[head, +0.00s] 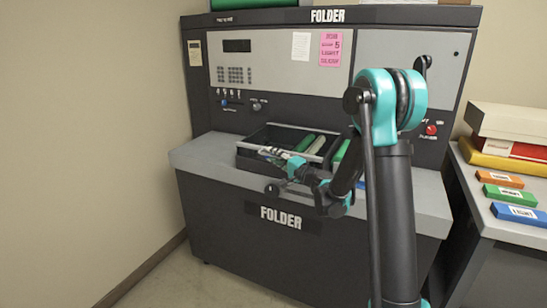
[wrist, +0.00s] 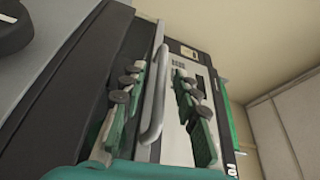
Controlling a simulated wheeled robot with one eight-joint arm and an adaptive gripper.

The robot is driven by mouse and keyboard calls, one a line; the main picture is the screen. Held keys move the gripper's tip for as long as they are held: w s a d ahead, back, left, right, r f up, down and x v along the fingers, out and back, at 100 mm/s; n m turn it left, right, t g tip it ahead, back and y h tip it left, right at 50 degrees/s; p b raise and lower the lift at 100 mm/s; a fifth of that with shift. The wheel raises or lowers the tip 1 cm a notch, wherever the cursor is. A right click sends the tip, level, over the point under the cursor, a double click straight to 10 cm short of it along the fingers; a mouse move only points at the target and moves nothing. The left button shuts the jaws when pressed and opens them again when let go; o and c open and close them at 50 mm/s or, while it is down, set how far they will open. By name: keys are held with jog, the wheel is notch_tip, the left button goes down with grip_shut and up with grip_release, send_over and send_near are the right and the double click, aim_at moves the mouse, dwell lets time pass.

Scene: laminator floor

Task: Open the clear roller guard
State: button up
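The dark folder machine (head: 300,240) has an open-topped bay (head: 246,160) with green rollers (head: 305,143) in its worktop. My gripper (head: 270,153) is over the bay's front left part. In the wrist view, my gripper (wrist: 158,105) has its fingers apart. A grey bar handle (wrist: 155,90) runs between the two fingers, and I see no clear contact. I cannot make out the clear guard's sheet or edges in either view, so its position is uncertain. My arm hides the bay's right part.
The control panel (head: 270,65) rises behind the bay, with a red button (head: 431,129) at right. A side table (head: 500,228) at right holds labelled blocks and a stack of boxes. A wall stands close at left. The worktop (head: 205,152) left of the bay is clear.

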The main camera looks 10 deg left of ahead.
jog(key=shift+w, duration=0.1)
jog(key=shift+c, duration=0.6)
grip_shut()
